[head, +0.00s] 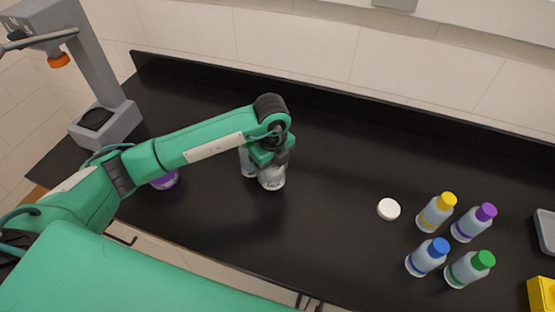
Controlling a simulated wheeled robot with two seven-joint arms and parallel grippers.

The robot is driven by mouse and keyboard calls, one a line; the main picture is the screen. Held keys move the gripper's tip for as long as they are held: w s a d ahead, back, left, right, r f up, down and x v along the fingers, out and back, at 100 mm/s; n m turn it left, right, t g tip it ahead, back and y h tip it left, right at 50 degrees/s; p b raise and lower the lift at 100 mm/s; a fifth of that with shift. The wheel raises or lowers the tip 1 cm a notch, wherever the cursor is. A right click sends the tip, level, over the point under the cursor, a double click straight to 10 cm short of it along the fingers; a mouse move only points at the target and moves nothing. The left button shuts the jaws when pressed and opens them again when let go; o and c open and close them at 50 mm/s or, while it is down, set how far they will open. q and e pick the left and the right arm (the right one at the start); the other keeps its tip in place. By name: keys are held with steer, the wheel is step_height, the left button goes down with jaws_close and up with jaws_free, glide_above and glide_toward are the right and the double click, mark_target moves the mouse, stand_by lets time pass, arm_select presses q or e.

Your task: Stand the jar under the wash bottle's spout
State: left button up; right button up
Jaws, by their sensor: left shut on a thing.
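My left gripper (270,160) points down over the middle of the black counter and is shut on a pale, clear jar (271,179). The gripper and wrist hide the jar's upper part. The jar looks upright, and I cannot tell whether its base touches the counter. Another pale, clear container (247,163) shows just left of it, mostly hidden by the arm. A purple-marked object (165,181) is largely hidden by my left forearm. I cannot make out the wash bottle's spout. My right gripper is not in view.
A grey stand (103,118) with an orange nozzle (59,60) is at the counter's left end. A white lid (388,209) and bottles with yellow (435,212), purple (473,223), blue (427,257) and green (469,268) caps stand right. The counter between jar and lid is clear.

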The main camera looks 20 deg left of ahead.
arm_select(q)
steer(key=w+p, duration=0.1)
steer(key=w, duration=0.2)
steer(key=shift+w+d, duration=0.1)
steer(key=shift+w, duration=0.3)
step_height(320, 180, down, 3)
steer(key=shift+f+p, duration=0.2)
steer(key=shift+p, duration=0.85)
steer(key=shift+f, duration=0.1)
steer(key=shift+f+b, duration=0.25)
steer(key=shift+b, duration=0.1)
steer(key=o, duration=1)
steer(key=shift+r, duration=0.1)
steer(key=shift+c, duration=0.2)
steer(key=shift+r, duration=0.1)
